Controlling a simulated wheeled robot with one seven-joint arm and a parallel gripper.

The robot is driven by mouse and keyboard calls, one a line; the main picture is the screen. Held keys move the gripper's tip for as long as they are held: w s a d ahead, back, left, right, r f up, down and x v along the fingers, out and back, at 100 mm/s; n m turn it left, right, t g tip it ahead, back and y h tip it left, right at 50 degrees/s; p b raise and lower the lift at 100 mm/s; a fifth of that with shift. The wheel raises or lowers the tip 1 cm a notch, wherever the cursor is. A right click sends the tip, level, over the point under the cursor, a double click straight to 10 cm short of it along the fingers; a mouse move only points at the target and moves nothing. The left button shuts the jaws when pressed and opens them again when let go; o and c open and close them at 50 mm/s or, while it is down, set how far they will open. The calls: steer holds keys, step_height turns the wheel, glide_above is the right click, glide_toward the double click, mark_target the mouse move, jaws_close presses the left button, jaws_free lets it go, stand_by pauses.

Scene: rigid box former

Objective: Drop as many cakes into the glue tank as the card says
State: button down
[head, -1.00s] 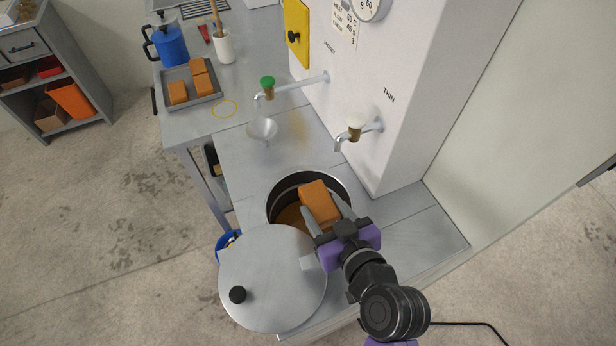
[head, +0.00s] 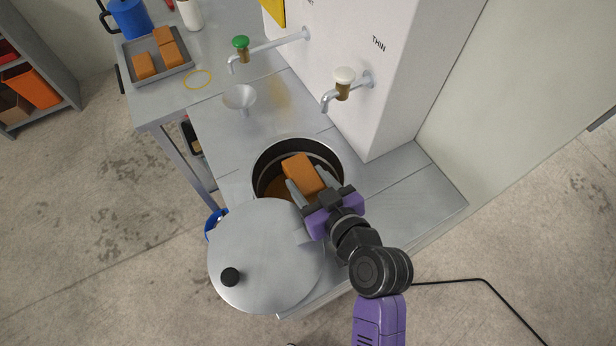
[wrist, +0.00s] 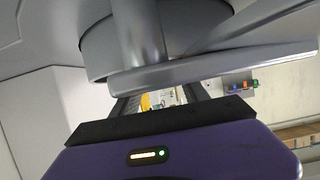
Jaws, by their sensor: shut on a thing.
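An orange-brown cake (head: 300,170) is held between the fingers of my gripper (head: 308,186), over the mouth of the glue tank (head: 263,165). I cannot tell how far it is above the amber glue (head: 273,190) inside. The round grey lid (head: 270,255) sits swung aside at the tank's front left. Several more cakes (head: 144,66) are on a grey tray (head: 184,69) on the bench at the upper left. The card is outside the head view now. In the wrist view my purple gripper body (wrist: 200,160) shows; the cake cannot be made out.
A green-knobbed tap (head: 241,44) and a white-knobbed tap (head: 343,78) stick out from the white housing behind the tank. A funnel (head: 240,98) stands left of the tank. A blue pot (head: 128,18) is beyond the tray. A black cable (head: 480,281) lies on the floor at right.

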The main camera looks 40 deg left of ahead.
steer(key=shift+c, duration=2.4)
jaws_free()
steer(key=shift+d, duration=0.1)
steer(key=b+v, duration=0.1)
steer(key=v, duration=0.6)
steer(key=shift+s+d+r, duration=0.15)
steer(key=shift+d, duration=0.1)
